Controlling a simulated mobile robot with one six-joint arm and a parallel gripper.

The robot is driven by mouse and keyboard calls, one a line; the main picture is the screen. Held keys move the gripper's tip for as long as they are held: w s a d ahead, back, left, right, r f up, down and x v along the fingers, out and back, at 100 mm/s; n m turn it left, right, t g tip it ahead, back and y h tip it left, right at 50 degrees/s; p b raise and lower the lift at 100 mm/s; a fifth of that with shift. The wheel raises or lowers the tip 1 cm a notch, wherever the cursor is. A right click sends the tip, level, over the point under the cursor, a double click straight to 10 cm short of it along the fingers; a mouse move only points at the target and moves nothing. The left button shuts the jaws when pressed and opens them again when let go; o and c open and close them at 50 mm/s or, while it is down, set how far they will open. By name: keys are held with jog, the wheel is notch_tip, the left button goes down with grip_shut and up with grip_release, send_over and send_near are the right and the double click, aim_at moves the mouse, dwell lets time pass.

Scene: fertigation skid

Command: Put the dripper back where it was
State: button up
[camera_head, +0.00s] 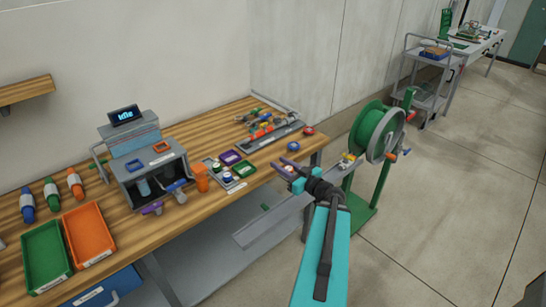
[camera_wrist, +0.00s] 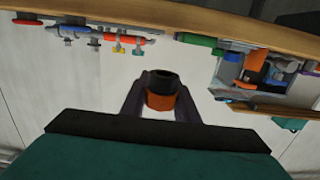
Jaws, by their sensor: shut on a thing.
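A grey sorting tray (camera_head: 241,186) with purple and green compartments and small parts lies on the bench, left of my gripper.
A green hose reel (camera_head: 378,133) stands close to the right of my arm. A grey machine (camera_head: 150,165), a green bin (camera_head: 45,250) and an orange bin (camera_head: 89,235) are on the left of the bench. A fittings rack (camera_head: 270,137) is behind.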

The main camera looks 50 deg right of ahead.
jog(key=shift+w+d+f+b, duration=0.1)
jog(key=shift+w+d+b, duration=0.2)
jog(key=shift+b, duration=2.15)
jog(key=shift+w+d+f+b, duration=0.1)
jog(key=shift+w+b, duration=0.25)
jog(key=shift+b, duration=2.1)
jog(key=p, duration=0.1)
send_over(274, 157)
jog(key=shift+s+a+f, duration=0.3)
jog(key=shift+s+f, duration=0.05)
jog(key=shift+f, duration=0.05)
jog(key=shift+w+d, duration=0.25)
jog(key=shift+w, duration=0.1)
jog(key=shift+f+p, duration=0.4)
jog(key=shift+f, duration=1.4)
jog(key=o, duration=1.1)
jog(key=shift+f, duration=0.1)
